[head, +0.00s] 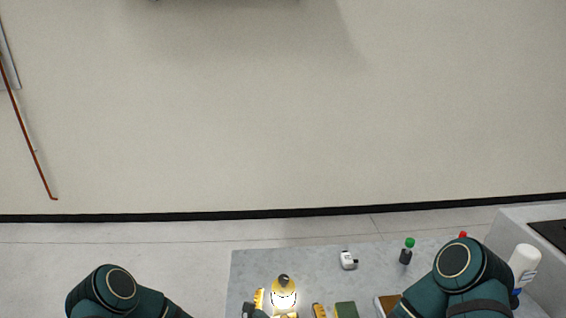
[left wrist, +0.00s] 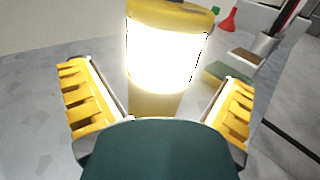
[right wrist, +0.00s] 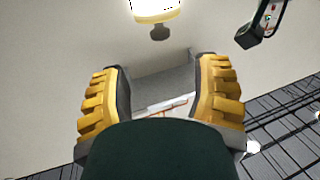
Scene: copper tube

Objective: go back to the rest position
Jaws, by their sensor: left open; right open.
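My left gripper (left wrist: 155,85) is open in the left wrist view. A brightly glowing yellow lantern (left wrist: 166,50) stands just beyond and between its spread yellow fingers, with gaps on both sides. The lantern also shows at the bottom of the head view (head: 284,297), on the grey table. My right gripper (right wrist: 160,75) is open and empty in the right wrist view. In the head view my arms come in at the lower left and lower right; the grippers are only partly visible.
The grey table (head: 245,270) also bears a small white device (head: 348,260), a green-capped bottle (head: 407,250) and a green sponge (head: 345,309). A white bottle (head: 523,265) is at the right. A copper tube (head: 30,135) runs along the wall at far left.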

